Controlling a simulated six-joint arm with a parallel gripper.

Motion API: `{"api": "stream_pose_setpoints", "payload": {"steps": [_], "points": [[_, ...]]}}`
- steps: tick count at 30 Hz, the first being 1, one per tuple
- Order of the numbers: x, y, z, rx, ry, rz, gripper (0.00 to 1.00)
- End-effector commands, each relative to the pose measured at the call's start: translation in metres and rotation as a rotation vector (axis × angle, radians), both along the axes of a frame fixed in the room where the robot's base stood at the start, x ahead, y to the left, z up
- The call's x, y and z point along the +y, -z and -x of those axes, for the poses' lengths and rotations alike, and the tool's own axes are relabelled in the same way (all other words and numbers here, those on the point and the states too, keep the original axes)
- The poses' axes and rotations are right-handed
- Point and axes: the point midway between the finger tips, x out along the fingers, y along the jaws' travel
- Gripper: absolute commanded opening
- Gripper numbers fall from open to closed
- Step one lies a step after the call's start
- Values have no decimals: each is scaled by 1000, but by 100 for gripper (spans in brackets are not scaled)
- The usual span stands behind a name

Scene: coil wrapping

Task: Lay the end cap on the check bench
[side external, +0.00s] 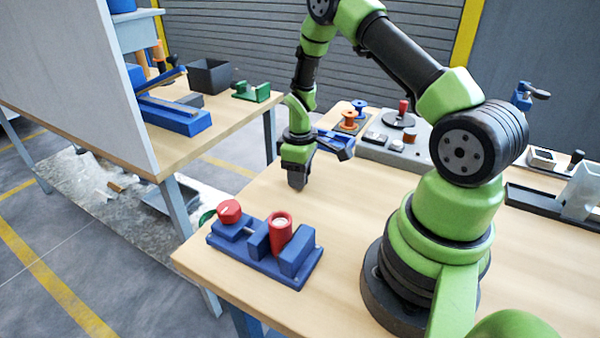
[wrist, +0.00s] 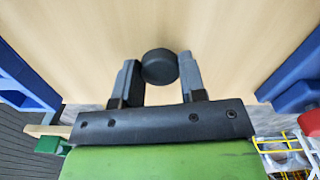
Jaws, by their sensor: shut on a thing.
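My gripper (side external: 297,183) points down over the wooden bench that my arm stands on, low and close to its surface. In the wrist view my gripper (wrist: 159,73) is shut on the end cap (wrist: 159,65), a dark round disc between the two fingertips. The end cap cannot be made out in the side view. Two wooden bench tops are in view: the one under my arm (side external: 345,225) and another at the left (side external: 233,110). I cannot tell which is the check bench.
A blue fixture (side external: 262,262) with red round parts stands at the near front edge. A grey block with a red-knobbed device (side external: 402,112) and orange and blue spools (side external: 349,117) stand behind my gripper. The wood around my gripper is bare. A gap separates the benches.

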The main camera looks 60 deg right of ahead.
Motion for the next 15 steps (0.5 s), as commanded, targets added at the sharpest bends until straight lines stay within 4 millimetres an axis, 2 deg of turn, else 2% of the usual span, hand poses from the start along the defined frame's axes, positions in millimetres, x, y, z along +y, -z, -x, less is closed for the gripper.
{"api": "stream_pose_setpoints", "payload": {"steps": [3,4,7,15], "points": [[0,3,0,0,0,0,16],[0,3,0,0,0,0,40],[0,3,0,0,0,0,63],[0,2,0,0,0,0,64]]}}
